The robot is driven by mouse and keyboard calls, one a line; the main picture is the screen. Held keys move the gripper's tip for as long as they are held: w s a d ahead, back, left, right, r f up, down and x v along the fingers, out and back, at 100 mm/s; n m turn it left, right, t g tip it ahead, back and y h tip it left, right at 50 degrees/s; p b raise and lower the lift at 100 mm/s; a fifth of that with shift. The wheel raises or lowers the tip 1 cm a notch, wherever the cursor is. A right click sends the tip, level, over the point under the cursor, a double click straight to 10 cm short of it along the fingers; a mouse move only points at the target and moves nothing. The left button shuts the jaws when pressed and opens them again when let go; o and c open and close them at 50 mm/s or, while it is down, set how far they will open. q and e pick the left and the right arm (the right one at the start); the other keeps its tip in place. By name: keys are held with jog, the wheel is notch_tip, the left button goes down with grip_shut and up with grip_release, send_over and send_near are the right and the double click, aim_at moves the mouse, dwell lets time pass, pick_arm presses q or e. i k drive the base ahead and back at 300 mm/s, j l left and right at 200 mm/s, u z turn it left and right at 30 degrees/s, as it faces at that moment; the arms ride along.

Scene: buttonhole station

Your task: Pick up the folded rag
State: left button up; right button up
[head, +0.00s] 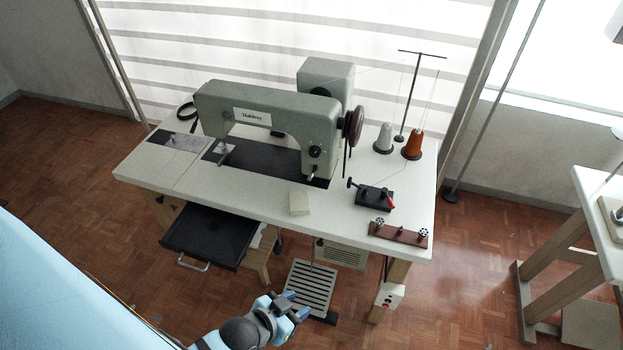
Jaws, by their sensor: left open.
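A small cream block-like bundle, which looks like the folded rag (299,203), lies on the white sewing table (262,200) near its front edge, just in front of the sewing machine. My left gripper (297,306) is at the bottom of the head view, in front of the table and apart from the rag. Its blue fingertips are spread and nothing shows between them. My right gripper is not in view.
The grey-green sewing machine (262,108) stands behind the rag. A black box with a red part (374,198) and a brown bobbin rack (398,234) are to its right. An open black drawer (208,236) juts out below the tabletop at left.

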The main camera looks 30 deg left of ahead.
aim_at(299, 201)
jog(key=u, duration=1.15)
jog(key=i+l+u, duration=0.2)
jog(key=i, duration=0.2)
jog(key=i+l+u, duration=0.2)
jog(key=i, duration=0.25)
